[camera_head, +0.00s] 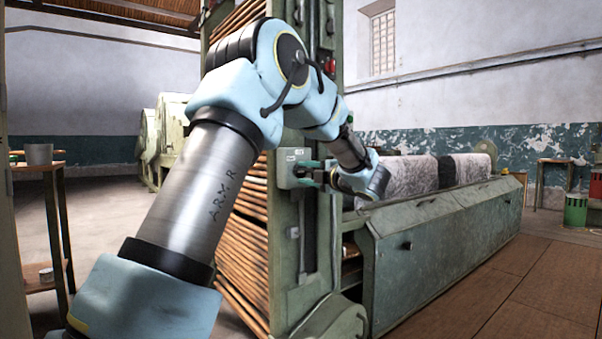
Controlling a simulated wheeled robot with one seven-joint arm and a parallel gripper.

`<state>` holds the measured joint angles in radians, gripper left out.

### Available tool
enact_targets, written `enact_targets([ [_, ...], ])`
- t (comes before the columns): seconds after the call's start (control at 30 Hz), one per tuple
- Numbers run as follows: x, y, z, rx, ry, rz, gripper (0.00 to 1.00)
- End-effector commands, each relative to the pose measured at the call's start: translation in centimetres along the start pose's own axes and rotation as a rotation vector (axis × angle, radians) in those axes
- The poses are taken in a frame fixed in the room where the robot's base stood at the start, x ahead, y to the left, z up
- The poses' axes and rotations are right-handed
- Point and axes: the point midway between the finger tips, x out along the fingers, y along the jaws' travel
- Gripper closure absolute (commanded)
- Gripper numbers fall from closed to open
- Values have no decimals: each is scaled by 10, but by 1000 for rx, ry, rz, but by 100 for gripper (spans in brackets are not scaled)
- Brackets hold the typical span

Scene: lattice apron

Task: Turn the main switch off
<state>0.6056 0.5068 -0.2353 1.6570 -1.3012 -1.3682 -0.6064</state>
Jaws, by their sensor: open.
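A pale grey-green switch box (291,160) with a small label on its upper part is fixed to the green upright of the machine, near the middle of the head view. I take it for the main switch. My gripper (303,173) is open, with its fingers pointing left at the right side of the box. The fingers overlap the box in the picture, so its lever and setting are hidden or too small to tell. I cannot tell whether the fingers touch it.
The tall green machine frame (322,225) holds a stack of brown sheets or rods (240,255). A long green trough machine (435,250) with grey rolls stands to the right. A wooden stand (55,220) is at the left. The plank floor (530,300) at lower right is clear.

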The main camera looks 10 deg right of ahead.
Motion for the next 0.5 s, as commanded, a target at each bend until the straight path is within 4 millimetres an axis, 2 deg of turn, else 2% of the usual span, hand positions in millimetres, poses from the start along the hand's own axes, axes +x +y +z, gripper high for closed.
enact_targets([
  [0.2, -46, 2, 1, 1, -4, 0, 54],
  [0.33, -66, 1, 1, 0, -2, -1, 54],
  [0.5, -80, 0, 0, 1, -1, -1, 54],
])
